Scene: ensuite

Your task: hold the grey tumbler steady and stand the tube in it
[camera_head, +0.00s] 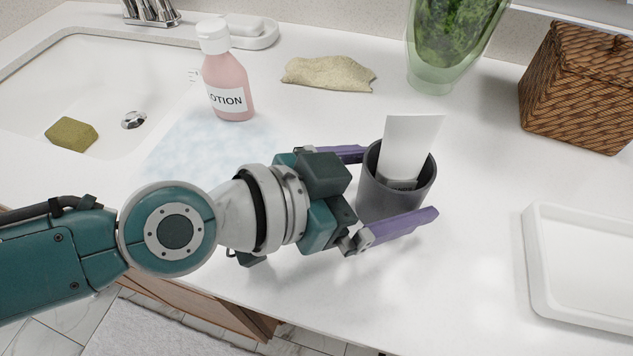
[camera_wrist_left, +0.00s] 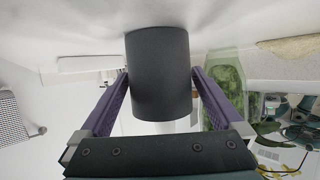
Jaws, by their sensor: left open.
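The grey tumbler (camera_head: 374,199) stands upright on the white counter. The white tube (camera_head: 410,148) stands in it, leaning slightly to the right, with its wide flat end up and its lower end hidden by the tumbler wall. My left gripper (camera_head: 400,187) is open, with one purple finger on each side of the tumbler. In the left wrist view the tumbler (camera_wrist_left: 159,75) sits between the fingers of the left gripper (camera_wrist_left: 160,75), with a small gap visible at each side. My right gripper is not in view.
A pink lotion bottle (camera_head: 229,84), a beige cloth (camera_head: 328,73) and a green vase (camera_head: 449,45) stand behind. A wicker box (camera_head: 577,88) and white tray (camera_head: 537,270) are at right. The sink (camera_head: 75,75) is at left, holding a green sponge (camera_head: 72,134).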

